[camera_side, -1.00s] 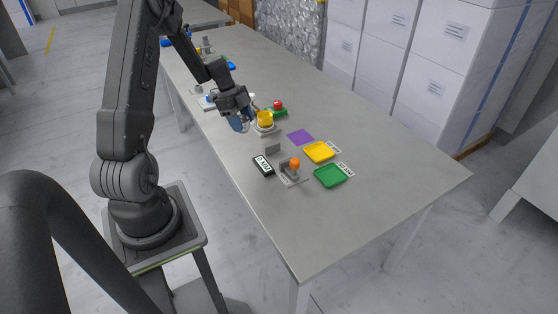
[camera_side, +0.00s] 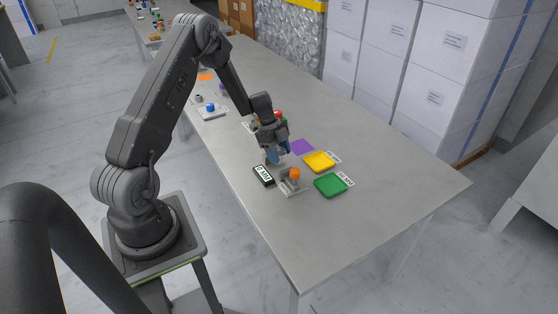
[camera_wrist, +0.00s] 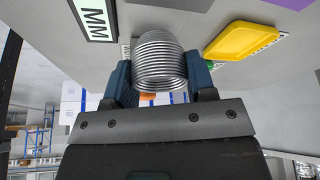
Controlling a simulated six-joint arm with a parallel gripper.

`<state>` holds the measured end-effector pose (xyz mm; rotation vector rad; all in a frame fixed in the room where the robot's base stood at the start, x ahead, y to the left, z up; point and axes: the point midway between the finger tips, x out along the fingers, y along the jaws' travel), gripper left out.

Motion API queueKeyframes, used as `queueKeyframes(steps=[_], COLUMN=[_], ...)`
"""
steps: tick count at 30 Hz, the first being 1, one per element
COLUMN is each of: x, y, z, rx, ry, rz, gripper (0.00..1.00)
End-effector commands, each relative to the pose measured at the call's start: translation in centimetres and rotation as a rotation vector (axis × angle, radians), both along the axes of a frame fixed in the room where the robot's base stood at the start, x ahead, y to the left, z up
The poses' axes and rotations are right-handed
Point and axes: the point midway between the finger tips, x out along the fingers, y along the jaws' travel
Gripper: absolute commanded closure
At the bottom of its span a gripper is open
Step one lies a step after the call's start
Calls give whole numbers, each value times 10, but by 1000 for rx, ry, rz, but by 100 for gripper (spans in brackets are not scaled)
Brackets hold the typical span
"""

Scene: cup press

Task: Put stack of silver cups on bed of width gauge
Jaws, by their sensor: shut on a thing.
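A stack of silver cups (camera_wrist: 160,58) sits between my fingers in the wrist view, its ribbed rims showing. My gripper (camera_wrist: 160,75) is shut on it. In the side view my gripper (camera_side: 277,152) hangs just behind the width gauge, and the cups are hard to make out there. The width gauge (camera_side: 291,184) has a grey bed and jaw and an orange knob (camera_side: 295,173). Its black readout (camera_side: 263,176) stands just left of it and also shows in the wrist view (camera_wrist: 95,14). The stack hides most of the gauge in the wrist view.
A yellow tray (camera_side: 320,161) and a green tray (camera_side: 331,185) with labels lie right of the gauge. A purple square (camera_side: 302,147) lies behind them. A white base with a blue knob (camera_side: 210,108) stands farther back. The table's front part is clear.

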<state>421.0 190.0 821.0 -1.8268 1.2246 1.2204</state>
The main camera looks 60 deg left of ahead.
Motion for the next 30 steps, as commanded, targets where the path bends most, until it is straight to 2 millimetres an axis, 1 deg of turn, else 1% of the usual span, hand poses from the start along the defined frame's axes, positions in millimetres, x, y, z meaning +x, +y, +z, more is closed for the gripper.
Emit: queueKeyframes(steps=[3, 6, 17, 18, 26, 30], x=[-1, -1, -1, -1, -1, -1], y=[-1, 0, 0, 0, 0, 0], z=[-19, -31, -35, -35, -35, -35], rx=[-3, -3, 0, 0, 0, 0], ry=[4, 4, 1, 1, 1, 1], rz=[0, 0, 1, 1, 1, 1], gripper=[72, 72, 72, 48, 24, 24])
